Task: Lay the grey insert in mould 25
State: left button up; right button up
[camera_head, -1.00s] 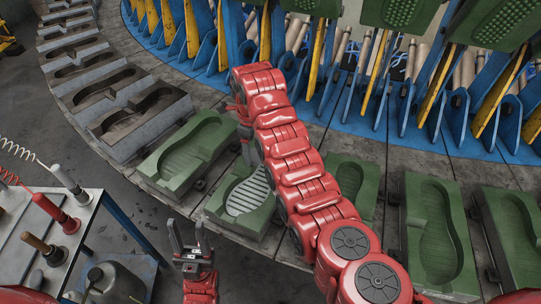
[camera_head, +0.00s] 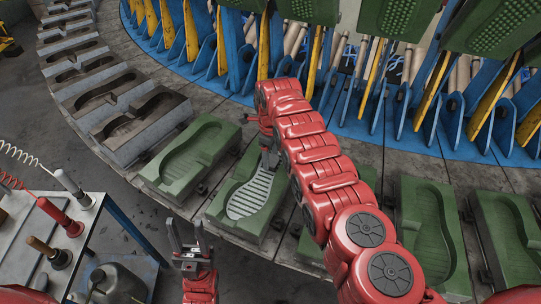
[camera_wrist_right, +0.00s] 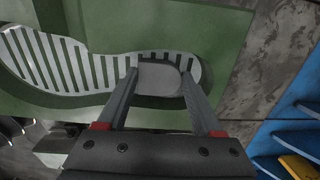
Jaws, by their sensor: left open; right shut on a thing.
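The grey insert (camera_head: 250,197), a pale sole shape with cross slots, lies along the cavity of a green mould (camera_head: 218,207) in the head view. In the right wrist view the insert (camera_wrist_right: 95,68) follows the outline of the cavity in the green mould (camera_wrist_right: 225,25). My right gripper (camera_wrist_right: 160,76) is shut on the insert's plain end tab; in the head view this gripper (camera_head: 269,158) is at the mould's far end. I cannot tell whether the insert rests fully on the cavity floor. My left gripper (camera_head: 187,240) is open and empty, in front of the moulds. No mould number is readable.
Another green mould (camera_head: 190,155) stands to the left, and grey metal moulds (camera_head: 140,125) beyond it. More green moulds (camera_head: 432,235) stand right. Blue machine frames (camera_head: 400,110) line the back. A tool trolley (camera_head: 85,215) is at front left.

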aim_at(271, 160)
jog(key=shift+f, duration=0.15)
jog(key=o, duration=1.4)
jog(key=shift+o, duration=0.2)
jog(key=shift+r, duration=0.6)
notch_tip(271, 160, up, 11)
jog(key=b, duration=0.2)
jog(key=shift+b, duration=0.3)
jog(key=shift+r, duration=0.15)
